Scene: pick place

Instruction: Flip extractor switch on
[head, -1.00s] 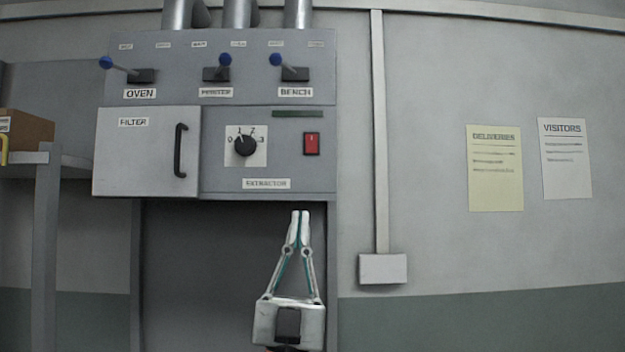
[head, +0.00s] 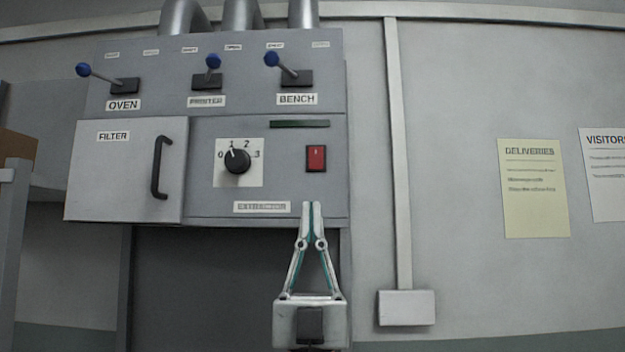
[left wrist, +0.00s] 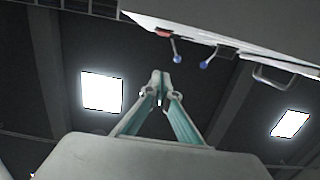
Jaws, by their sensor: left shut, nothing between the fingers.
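The extractor switch is a red rocker (head: 316,158) on the right of the grey panel in the head view. The EXTRACTOR label (head: 262,207) is below it, partly blurred. My left gripper (head: 312,204) is shut and empty, fingers pointing up. Its tips appear just below the red switch, over the panel's lower edge, with a gap in the picture; I cannot tell whether they touch the panel. In the left wrist view the shut fingertips (left wrist: 160,75) are apart from the panel, and a red part (left wrist: 162,33) shows at its edge. My right gripper is not in view.
A black dial (head: 237,161) is left of the switch. The filter door (head: 110,185) with its black handle (head: 160,167) is further left. Blue-knobbed levers (head: 272,59) stick out above. A wall conduit ends in a white box (head: 407,307) at right.

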